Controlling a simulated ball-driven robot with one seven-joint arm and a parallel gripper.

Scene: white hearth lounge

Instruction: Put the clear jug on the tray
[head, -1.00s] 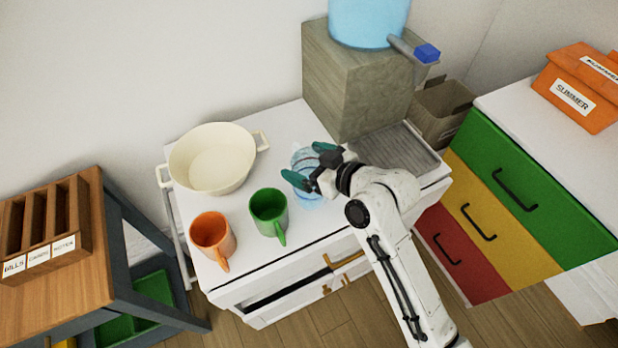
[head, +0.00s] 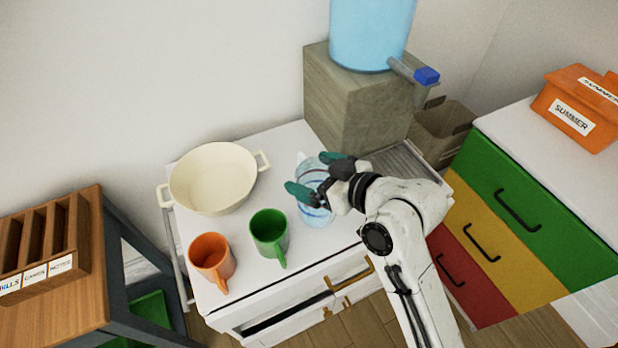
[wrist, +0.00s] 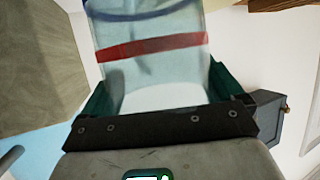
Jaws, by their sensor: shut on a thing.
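The clear jug (head: 316,216) has blue bands in the head view. It is at the white cabinet top, right of the green mug. My gripper (head: 314,177) is shut on it, with a green finger on each side. In the wrist view the jug (wrist: 150,75) fills the space between the fingers and shows a red band and a blue band. I cannot tell if its base touches the top. A grey ribbed tray (head: 402,162) lies at the right end of the cabinet top, partly hidden by my arm.
A green mug (head: 269,233), an orange mug (head: 211,260) and a cream pot (head: 212,180) stand left of the jug. A stone-like block (head: 350,105) with a blue water container (head: 370,35) and a spigot (head: 425,76) rises behind the tray. A drawer unit (head: 520,205) stands at right.

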